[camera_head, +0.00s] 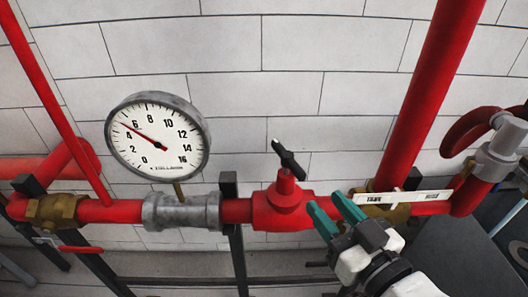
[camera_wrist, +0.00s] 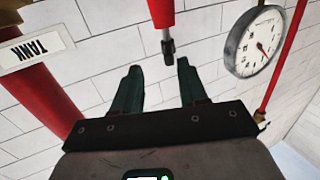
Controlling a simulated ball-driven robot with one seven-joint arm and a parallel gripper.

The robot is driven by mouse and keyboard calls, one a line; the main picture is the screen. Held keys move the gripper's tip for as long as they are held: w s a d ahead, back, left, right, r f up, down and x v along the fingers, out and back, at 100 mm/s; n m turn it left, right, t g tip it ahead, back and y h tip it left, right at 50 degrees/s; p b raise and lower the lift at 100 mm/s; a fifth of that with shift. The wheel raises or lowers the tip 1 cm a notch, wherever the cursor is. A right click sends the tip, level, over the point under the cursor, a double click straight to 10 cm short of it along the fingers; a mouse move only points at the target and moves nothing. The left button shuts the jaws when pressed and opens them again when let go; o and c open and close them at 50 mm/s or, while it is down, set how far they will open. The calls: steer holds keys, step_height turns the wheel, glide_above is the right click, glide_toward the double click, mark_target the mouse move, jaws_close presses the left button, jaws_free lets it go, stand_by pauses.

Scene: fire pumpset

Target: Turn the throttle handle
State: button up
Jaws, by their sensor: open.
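A short black handle (camera_head: 288,160) sits tilted on top of a red valve body (camera_head: 282,208) in the middle of the pipe run. I take it to be the throttle handle. In the wrist view the dark handle (camera_wrist: 168,52) shows near the top centre, below a red stem (camera_wrist: 161,12). My gripper (camera_head: 328,203) has green fingers and is open and empty, just right of the valve and lower than the handle. In the wrist view my gripper (camera_wrist: 159,67) points toward the handle, which appears between the fingertip lines. The fingers look apart from the handle.
A round gauge (camera_head: 158,137) stands left of the valve. A thick red pipe (camera_head: 428,95) rises at the right, near a white "TANK" label (camera_head: 403,197). A red handwheel (camera_head: 475,130) is at far right. A black post (camera_head: 235,240) supports the pipe.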

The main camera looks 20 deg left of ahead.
mark_target(295, 164)
steer(key=shift+w+a+r+y, duration=0.2)
steer(key=shift+a+r+y, duration=0.2)
steer(key=shift+a+r, duration=0.4)
steer(key=p+x, duration=0.2)
steer(key=x, duration=0.7)
steer(key=shift+w+a+f+p, duration=0.15)
steer(key=shift+w+a+p, duration=0.15)
steer(key=shift+w, duration=0.2)
steer(key=shift+c, duration=0.4)
jaws_close()
